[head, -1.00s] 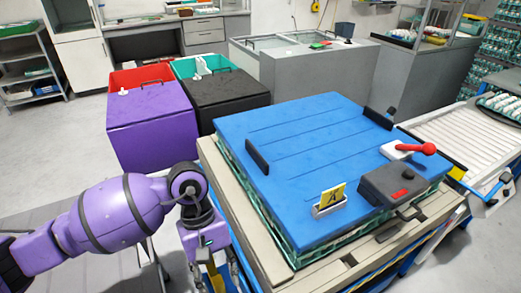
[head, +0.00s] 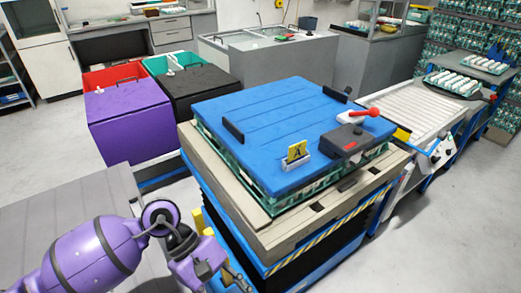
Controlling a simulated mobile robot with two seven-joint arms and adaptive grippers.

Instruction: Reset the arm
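My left arm is purple and comes in from the lower left in the head view. My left gripper (head: 234,280) hangs low at the bottom edge, left of the pallet stack and apart from it. Its fingertips are partly cut off by the frame, so its opening is unclear. No held object shows. My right arm and gripper are not in view.
A blue lid (head: 280,125) covers egg trays on a wooden pallet (head: 235,190), with a yellow A sign (head: 297,151) and a dark box (head: 350,143) on top. Purple (head: 128,122) and black (head: 190,95) bins stand behind left. A roller conveyor (head: 415,105) is right. Floor at far right is clear.

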